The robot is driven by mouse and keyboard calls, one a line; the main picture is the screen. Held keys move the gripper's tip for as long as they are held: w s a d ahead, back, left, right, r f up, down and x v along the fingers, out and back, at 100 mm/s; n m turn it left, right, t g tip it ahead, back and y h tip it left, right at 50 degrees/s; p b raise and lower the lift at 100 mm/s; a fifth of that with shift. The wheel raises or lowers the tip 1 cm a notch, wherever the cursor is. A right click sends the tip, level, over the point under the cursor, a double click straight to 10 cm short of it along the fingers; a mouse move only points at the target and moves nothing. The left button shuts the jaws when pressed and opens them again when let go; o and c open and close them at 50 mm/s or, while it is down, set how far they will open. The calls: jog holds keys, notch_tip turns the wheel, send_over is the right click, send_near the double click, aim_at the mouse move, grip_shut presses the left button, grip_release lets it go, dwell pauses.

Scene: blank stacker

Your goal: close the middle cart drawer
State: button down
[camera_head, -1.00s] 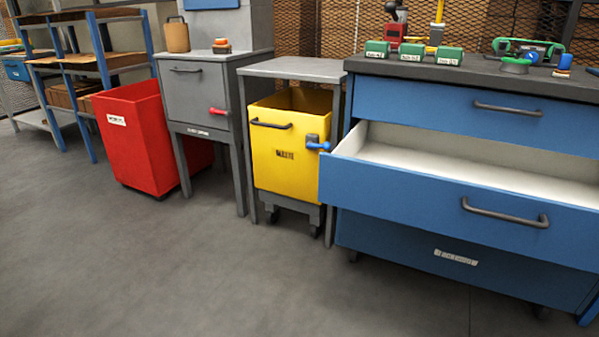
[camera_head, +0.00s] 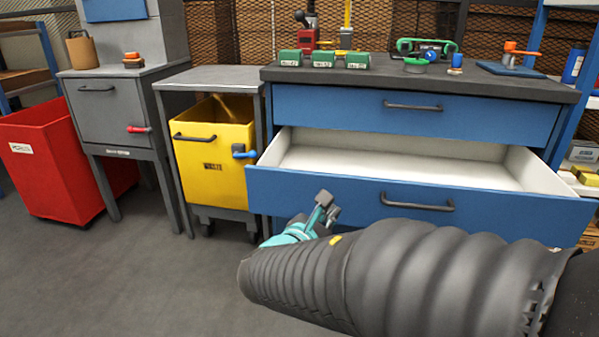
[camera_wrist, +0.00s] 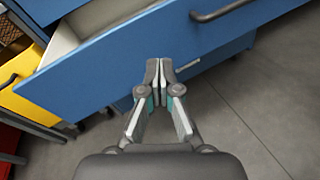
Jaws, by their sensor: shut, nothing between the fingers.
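The middle cart drawer (camera_head: 300,186) is blue with a white inside, and it is pulled out with nothing seen in it. Its dark bar handle (camera_head: 417,202) is on the front, right of my gripper. In the wrist view the drawer front (camera_wrist: 120,65) and handle (camera_wrist: 222,10) also show. My gripper (camera_head: 325,205) is shut and empty, in front of the drawer's left half. In the wrist view my gripper (camera_wrist: 159,65) has its fingertips together against the backdrop of the drawer's lower edge; I cannot tell if they touch. The top drawer (camera_head: 410,112) is shut. My arm hides the lower drawer.
Green boxes (camera_head: 323,60) and tools stand on the dark cart top (camera_head: 480,83). A yellow bin (camera_head: 210,150) stands under a grey table left of the cart. A grey cabinet (camera_head: 105,115) and red bin (camera_head: 40,165) are farther left. Floor is clear at front left.

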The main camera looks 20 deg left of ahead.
jog(key=s+a+n+t+y, duration=0.1)
jog(key=s+a+n+y, duration=0.2)
jog(key=a, duration=0.4)
jog(key=s+a+n+t+y, duration=0.1)
jog(key=s+a+n+y, duration=0.1)
jog(key=a+n, duration=0.35)
jog(key=m+p, duration=0.1)
jog(key=m, duration=0.1)
send_near(279, 173)
jog(key=shift+n+g+y, duration=0.25)
jog(key=shift+g+y, duration=0.05)
jog(key=shift+y, duration=0.1)
jog(key=x, duration=0.7)
jog(key=shift+w+d+r, duration=0.1)
jog(key=shift+w+d, duration=0.05)
jog(key=shift+d, duration=0.1)
jog(key=shift+w, duration=0.1)
